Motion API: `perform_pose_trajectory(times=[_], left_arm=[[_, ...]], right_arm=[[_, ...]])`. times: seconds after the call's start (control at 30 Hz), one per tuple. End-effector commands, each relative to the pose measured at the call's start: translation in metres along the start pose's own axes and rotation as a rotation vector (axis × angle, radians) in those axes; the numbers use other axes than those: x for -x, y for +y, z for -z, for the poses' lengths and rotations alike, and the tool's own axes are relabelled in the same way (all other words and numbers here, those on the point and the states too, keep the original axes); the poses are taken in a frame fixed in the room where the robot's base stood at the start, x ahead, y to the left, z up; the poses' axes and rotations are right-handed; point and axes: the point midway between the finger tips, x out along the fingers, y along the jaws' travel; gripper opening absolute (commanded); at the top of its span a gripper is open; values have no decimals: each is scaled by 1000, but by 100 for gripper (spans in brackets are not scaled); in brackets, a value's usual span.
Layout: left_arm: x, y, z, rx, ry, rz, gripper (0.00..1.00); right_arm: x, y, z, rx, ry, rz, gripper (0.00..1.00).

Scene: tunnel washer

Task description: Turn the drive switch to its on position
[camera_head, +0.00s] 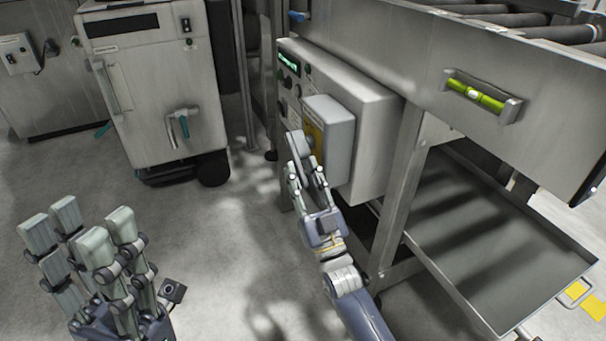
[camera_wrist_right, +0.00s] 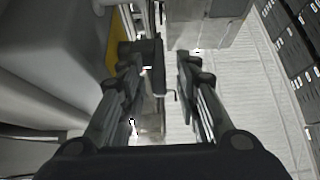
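A small grey box with a yellow plate (camera_head: 313,132) is mounted on the control cabinet's front. The drive switch's dark grey handle (camera_head: 299,146) stands out in front of that plate. My right gripper (camera_head: 307,172) is at the handle, its fingertips just below and beside it. In the right wrist view the handle (camera_wrist_right: 157,62) shows between the open fingers, close to the left finger, with a visible gap to the right one. I cannot tell whether the left finger touches it. My left gripper (camera_head: 82,228) is open and empty, low at the left, far from the switch.
The control cabinet (camera_head: 372,112) carries a lit display and several buttons. A steel frame with rollers and a green level (camera_head: 477,94) is at the right, above a tray (camera_head: 490,235). A steel machine (camera_head: 160,90) stands at the back left. The floor between is clear.

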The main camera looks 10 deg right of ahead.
Motion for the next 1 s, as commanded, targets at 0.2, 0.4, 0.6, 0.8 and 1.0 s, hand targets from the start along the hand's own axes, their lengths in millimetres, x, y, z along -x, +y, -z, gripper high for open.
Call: perform_pose_trajectory(times=[0.2, 0.4, 0.6, 0.8, 1.0], left_arm=[[-1, -1, 1, -2, 1, 0, 40], [0, 0, 1, -2, 1, 1, 40], [0, 0, 0, -1, 1, 0, 40], [0, 0, 0, -1, 1, 0, 40], [0, 0, 0, -1, 1, 0, 40]], right_arm=[[0, 0, 1, 0, 1, 0, 30], [20, 0, -1, 0, -2, 0, 30], [63, 0, -1, 0, -4, 0, 30], [100, 0, 0, 0, -3, 0, 30], [118, 0, 0, 1, 0, 0, 30]])
